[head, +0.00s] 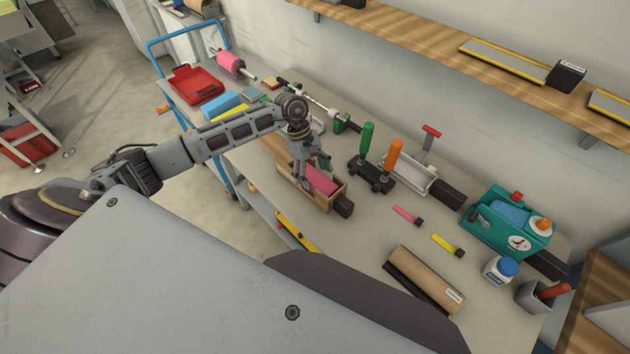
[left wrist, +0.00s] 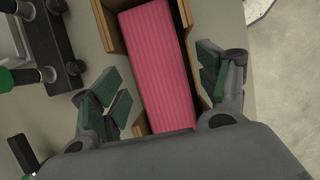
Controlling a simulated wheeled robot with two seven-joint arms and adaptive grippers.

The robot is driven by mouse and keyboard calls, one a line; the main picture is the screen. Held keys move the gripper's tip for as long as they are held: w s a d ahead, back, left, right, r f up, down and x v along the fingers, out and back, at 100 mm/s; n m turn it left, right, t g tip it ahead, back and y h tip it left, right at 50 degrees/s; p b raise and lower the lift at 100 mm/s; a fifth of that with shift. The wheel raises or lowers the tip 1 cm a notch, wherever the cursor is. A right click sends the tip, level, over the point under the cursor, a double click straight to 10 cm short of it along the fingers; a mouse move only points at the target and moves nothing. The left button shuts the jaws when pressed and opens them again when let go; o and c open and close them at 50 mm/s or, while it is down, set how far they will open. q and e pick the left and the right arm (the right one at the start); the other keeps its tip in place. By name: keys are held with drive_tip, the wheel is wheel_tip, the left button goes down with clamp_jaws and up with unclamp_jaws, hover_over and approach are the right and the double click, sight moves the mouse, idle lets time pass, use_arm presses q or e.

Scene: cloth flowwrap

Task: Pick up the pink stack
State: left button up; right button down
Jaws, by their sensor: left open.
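The pink stack (head: 321,179) lies in a small open wooden box (head: 322,206) near the front edge of the workbench. In the left wrist view the stack (left wrist: 158,65) is a long ribbed pink block between the box's two side walls. My left gripper (head: 311,166) is over the box, with its fingers pointing down. In the left wrist view its open green-padded fingers (left wrist: 162,82) stand on either side of the stack and box. Nothing is held between them. The near end of the stack is hidden by the gripper body. My right gripper is not in view.
A stand with green and orange handles (head: 372,176) is just right of the box. A red tray (head: 194,84) and a pink roll (head: 231,63) lie at the far left.

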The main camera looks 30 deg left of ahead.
use_arm(q)
drive_tip(key=shift+x, duration=0.95)
drive_tip(key=c, duration=1.1)
